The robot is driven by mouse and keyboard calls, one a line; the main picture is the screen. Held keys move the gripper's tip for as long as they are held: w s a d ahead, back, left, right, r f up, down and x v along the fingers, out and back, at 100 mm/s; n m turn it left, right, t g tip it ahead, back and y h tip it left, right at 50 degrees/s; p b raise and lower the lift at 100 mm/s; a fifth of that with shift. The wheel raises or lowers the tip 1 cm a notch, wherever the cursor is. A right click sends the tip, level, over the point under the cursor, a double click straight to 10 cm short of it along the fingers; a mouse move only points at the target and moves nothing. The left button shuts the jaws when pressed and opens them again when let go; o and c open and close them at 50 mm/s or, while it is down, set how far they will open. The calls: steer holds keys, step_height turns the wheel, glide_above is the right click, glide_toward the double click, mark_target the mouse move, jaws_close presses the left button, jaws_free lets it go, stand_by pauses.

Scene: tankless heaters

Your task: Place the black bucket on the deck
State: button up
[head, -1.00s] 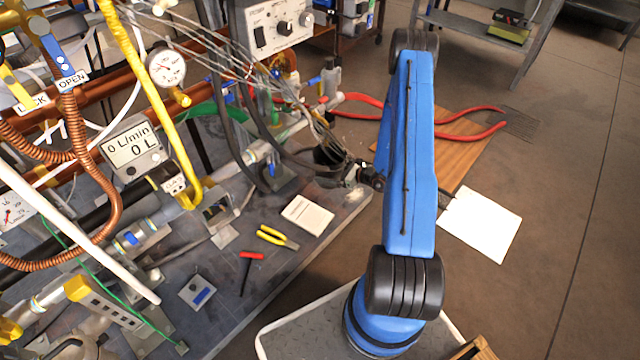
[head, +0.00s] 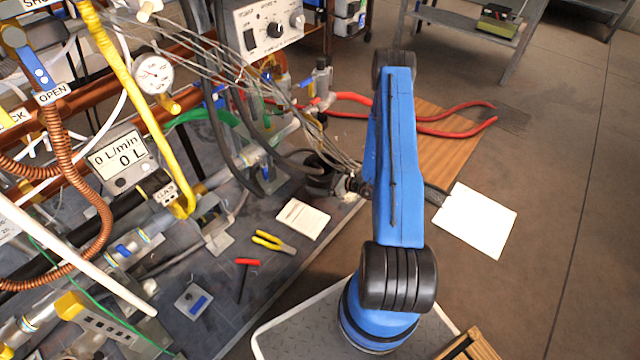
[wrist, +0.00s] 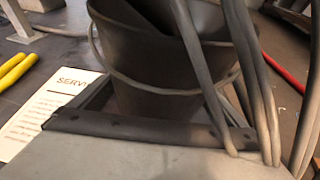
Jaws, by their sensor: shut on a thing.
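The black bucket (wrist: 150,70) fills the middle of the wrist view, upright, with a grey hose or wire around its side. My gripper (wrist: 160,98) has its dark fingers on either side of the bucket and is shut on it. In the head view the bucket (head: 319,180) is a small dark shape near the right edge of the grey bench, partly hidden by cables. I cannot tell whether it touches the bench. My deck (head: 290,328), a grey tread plate with a pale rim, is at the bottom beside the arm's base.
Several grey cables (wrist: 262,80) cross close in front of the bucket. A printed sheet (head: 302,219), yellow-handled pliers (head: 270,241) and a red-handled tool (head: 246,265) lie on the bench. Pipes and gauges crowd the left. A wooden crate (head: 470,346) stands at bottom right.

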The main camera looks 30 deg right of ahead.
steer(key=shift+f, duration=1)
steer(key=shift+f, duration=0.1)
steer(key=o, duration=0.8)
steer(key=shift+f, duration=0.1)
steer(key=shift+o, duration=0.2)
steer(key=shift+r, duration=0.2)
steer(key=v, duration=1.2)
